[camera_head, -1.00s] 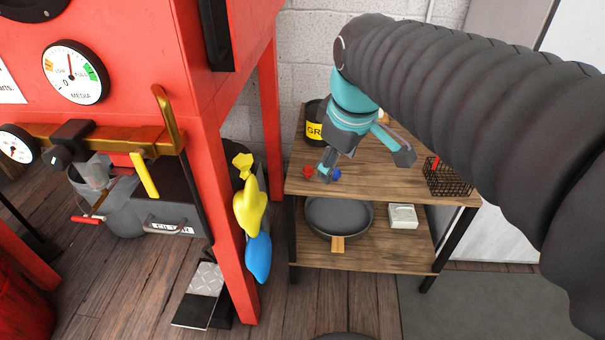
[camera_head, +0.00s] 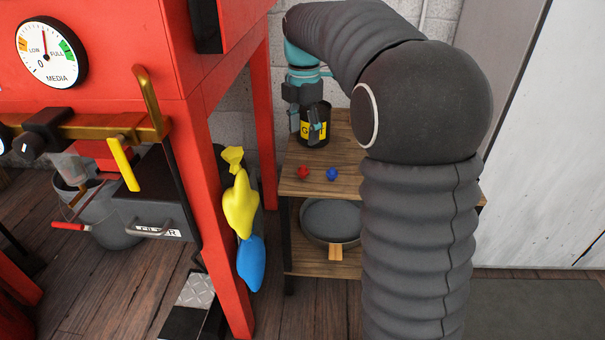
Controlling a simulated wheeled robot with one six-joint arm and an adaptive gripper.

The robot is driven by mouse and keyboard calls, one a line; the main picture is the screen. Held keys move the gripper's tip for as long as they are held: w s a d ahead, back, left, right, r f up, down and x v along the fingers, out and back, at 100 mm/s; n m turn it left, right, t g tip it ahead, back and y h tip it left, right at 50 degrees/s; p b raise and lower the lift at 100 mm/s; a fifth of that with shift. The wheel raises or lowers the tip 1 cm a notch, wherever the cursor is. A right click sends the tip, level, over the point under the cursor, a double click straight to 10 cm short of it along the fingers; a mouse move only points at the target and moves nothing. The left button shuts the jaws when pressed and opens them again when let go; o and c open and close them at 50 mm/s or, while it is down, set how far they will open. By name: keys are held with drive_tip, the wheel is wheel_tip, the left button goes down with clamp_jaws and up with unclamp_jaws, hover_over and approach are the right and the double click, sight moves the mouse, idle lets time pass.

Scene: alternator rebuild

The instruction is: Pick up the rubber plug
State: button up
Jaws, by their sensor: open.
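Two small objects, one red (camera_head: 303,171) and one blue (camera_head: 332,174), sit apart near the front of the wooden shelf unit's top board (camera_head: 345,150). They look like plugs, but I cannot tell which is the rubber one. My gripper (camera_head: 305,130) points down with its fingers apart and nothing between them. In the picture it lies over the left part of a black can (camera_head: 325,130) with a yellow label, behind and above the red and blue objects. I cannot tell whether it touches the can.
A grey pan (camera_head: 331,219) rests on the lower shelf. My arm hides the right part of the shelves. The top board's front is clear around the small objects.

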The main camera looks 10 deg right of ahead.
sight(304, 166)
wheel_tip(304, 166, down, 7)
drive_tip(key=shift+r+b, duration=0.2)
drive_tip(key=shift+b, duration=0.35)
drive_tip(key=shift+w+d+f+b, duration=0.1)
drive_tip(key=shift+w+f+b, duration=0.1)
drive_tip(key=shift+f, duration=0.7)
drive_tip(key=shift+w+a+f+b, duration=0.1)
drive_tip(key=shift+f+b, duration=0.15)
drive_tip(key=shift+f, duration=0.7)
drive_tip(key=shift+w+d+f+b, duration=0.1)
drive_tip(key=shift+w+f+b, duration=0.1)
drive_tip(key=shift+f, duration=0.7)
drive_tip(key=c, duration=1)
